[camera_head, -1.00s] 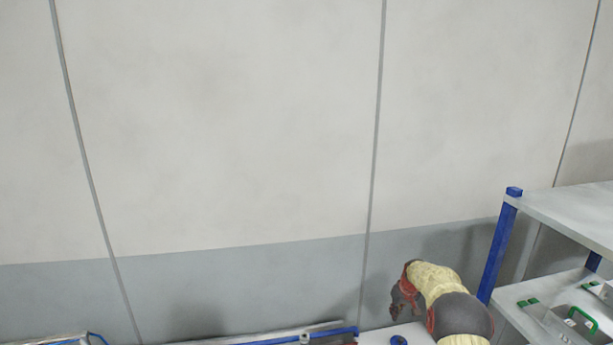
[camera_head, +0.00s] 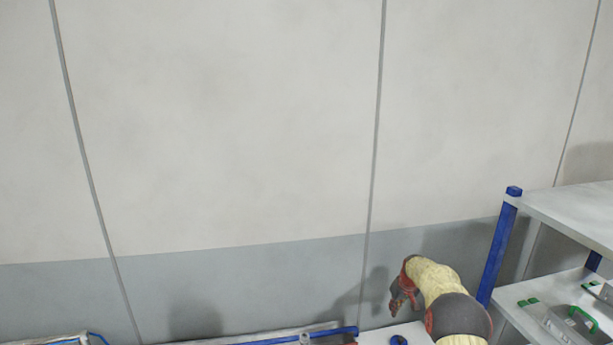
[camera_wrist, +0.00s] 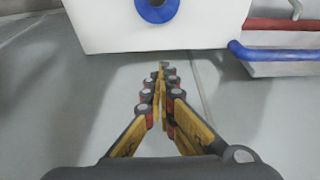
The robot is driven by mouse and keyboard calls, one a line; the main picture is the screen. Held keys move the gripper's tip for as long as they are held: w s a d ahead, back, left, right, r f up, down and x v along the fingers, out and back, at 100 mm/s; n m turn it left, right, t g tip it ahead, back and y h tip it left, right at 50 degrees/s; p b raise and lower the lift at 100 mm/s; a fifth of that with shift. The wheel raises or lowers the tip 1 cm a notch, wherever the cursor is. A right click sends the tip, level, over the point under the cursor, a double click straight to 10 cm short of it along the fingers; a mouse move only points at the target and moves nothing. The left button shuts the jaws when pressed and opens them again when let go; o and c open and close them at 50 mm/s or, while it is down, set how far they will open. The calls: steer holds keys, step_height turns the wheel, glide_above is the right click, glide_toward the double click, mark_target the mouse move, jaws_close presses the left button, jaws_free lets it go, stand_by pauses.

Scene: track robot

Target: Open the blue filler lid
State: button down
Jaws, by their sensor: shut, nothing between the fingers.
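In the head view the blue lid (camera_head: 398,340) shows only as a small piece at the bottom edge. My gripper (camera_wrist: 163,68) is shut and empty, its fingertips together below the lid in the wrist picture and apart from it. In the head view my gripper (camera_head: 396,306) is small, above and near the lid.
A blue pipe (camera_wrist: 275,52) and a red pipe (camera_wrist: 285,25) run at the right of the white panel. A shelf rack (camera_head: 565,215) with blue posts stands at the right, with green-handled items (camera_head: 580,315) on it. The wall (camera_head: 220,130) lies behind.

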steer(key=shift+r, duration=0.1)
steer(key=shift+w+a+r, duration=0.1)
steer(key=shift+w+r, duration=0.35)
steer(key=c, duration=2.5)
jaws_free()
steer(key=o, duration=1.2)
steer(key=shift+o, duration=0.2)
steer(key=p+v, duration=0.1)
steer(key=v, duration=0.6)
steer(key=shift+s+r, duration=0.15)
steer(key=shift+s, duration=0.35)
